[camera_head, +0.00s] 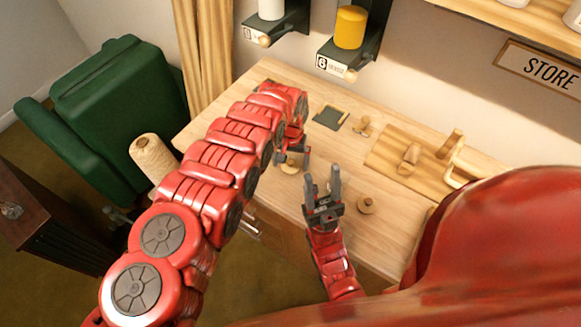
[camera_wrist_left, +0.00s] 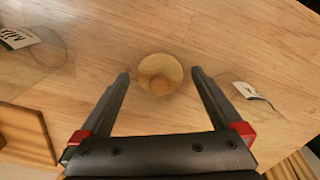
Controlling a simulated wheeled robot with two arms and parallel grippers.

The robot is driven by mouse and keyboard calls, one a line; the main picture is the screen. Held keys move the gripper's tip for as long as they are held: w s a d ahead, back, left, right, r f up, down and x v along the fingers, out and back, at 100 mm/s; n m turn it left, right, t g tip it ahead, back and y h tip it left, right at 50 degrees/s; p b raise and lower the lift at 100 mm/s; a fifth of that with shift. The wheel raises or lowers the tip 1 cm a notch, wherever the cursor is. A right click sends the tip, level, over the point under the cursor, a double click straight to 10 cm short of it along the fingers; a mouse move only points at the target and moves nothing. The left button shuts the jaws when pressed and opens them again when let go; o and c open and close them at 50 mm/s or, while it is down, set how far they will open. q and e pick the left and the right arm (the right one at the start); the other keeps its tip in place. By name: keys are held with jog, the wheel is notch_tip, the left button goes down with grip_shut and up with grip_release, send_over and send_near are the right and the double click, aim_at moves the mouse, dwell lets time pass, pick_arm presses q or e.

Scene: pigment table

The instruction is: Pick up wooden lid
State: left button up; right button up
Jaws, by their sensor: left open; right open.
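A small round wooden lid (camera_head: 289,168) with a knob lies on the table, partly hidden by my left gripper (camera_head: 292,156). In the left wrist view the lid (camera_wrist_left: 148,68) appears just past and between the fingertips of the left gripper (camera_wrist_left: 159,73), with no finger visibly touching it. The left gripper is open and empty. My right gripper (camera_head: 322,180) is open and empty over the front part of the table. A similar round wooden piece with a knob (camera_head: 366,205) lies to its right.
A wooden board with upright pieces (camera_head: 384,151) occupies the table's right side. A dark plate (camera_head: 330,117) and a small wooden knobbed piece (camera_head: 363,127) lie behind. In the left wrist view, clear shapes with labels (camera_wrist_left: 17,38) flank the lid, and a wooden tray (camera_wrist_left: 28,133) is lower left.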

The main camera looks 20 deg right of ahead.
pick_arm(q)
jog(key=shift+r, duration=0.1)
jog(key=c, duration=1.3)
jog(key=shift+r, duration=0.15)
